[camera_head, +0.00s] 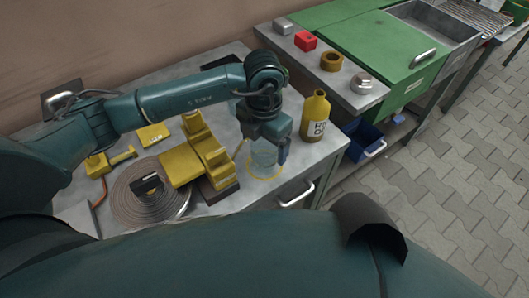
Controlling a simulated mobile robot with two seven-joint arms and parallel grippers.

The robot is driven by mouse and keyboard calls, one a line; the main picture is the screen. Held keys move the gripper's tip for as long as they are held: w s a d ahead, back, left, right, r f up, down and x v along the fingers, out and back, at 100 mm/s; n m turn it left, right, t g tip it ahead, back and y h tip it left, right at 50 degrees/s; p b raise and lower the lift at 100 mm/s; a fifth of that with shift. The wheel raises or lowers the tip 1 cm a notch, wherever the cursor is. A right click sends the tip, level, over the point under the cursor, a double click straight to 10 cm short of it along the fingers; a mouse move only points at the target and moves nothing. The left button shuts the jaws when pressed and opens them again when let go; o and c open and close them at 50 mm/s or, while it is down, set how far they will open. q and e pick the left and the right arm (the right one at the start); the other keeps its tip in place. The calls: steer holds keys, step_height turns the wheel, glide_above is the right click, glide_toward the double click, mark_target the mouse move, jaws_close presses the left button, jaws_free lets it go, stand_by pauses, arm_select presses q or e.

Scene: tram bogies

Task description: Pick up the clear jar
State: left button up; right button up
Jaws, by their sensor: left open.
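The clear jar (265,158) stands upright on the grey metal workbench (245,204), near its right front part. It is see-through, with a yellowish ring around its lower part. My left gripper (265,148) points down from above at the jar, its jaws open around or just in front of it. A dark finger shows at the jar's right side; I cannot tell whether the fingers touch the jar. The gripper body hides the jar's top. My right gripper is not in view.
A yellow bottle (315,117) stands close right of the jar. A yellow clamp-like block (203,155) and a coiled hose (140,200) lie to the left. A green cabinet (375,50) and blue bin (363,136) are further right. The bench edge is near.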

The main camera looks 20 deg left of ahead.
arm_select(q)
steer(key=shift+c, duration=0.5)
steer(key=c, duration=1.3)
steer(key=shift+o, duration=0.2)
steer(key=shift+w+r, duration=0.1)
steer(key=shift+r, duration=0.1)
